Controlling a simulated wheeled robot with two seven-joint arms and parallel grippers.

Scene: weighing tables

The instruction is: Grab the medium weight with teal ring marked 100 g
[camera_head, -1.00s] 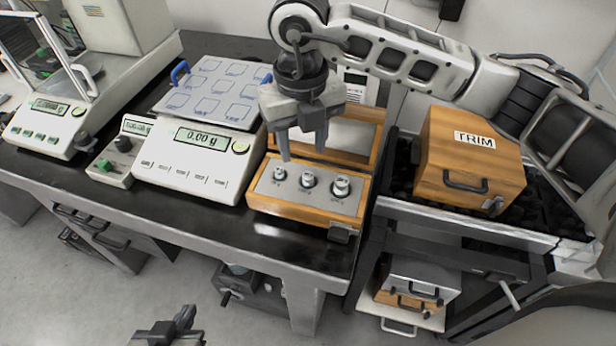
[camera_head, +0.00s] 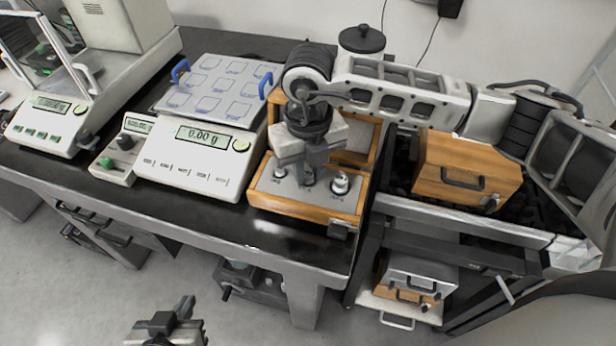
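An open wooden weight box (camera_head: 300,210) holds three silvery knobbed weights in a grey insert. The left weight (camera_head: 279,172), the middle weight (camera_head: 308,179) and the right weight (camera_head: 341,184) stand upright. No teal ring or 100 g marking is readable at this size. My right gripper (camera_head: 309,177) points down into the box, with its fingers around the middle weight and partly hiding it. Whether the fingers touch that weight is not clear. My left gripper (camera_head: 166,328) is low at the bottom edge, away from the table, and nothing shows in it.
A balance (camera_head: 195,165) reading 0.00 g, with a blue-handled tray (camera_head: 215,88), stands left of the box. A small control unit (camera_head: 122,150) and a glass-shielded balance (camera_head: 45,125) stand further left.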

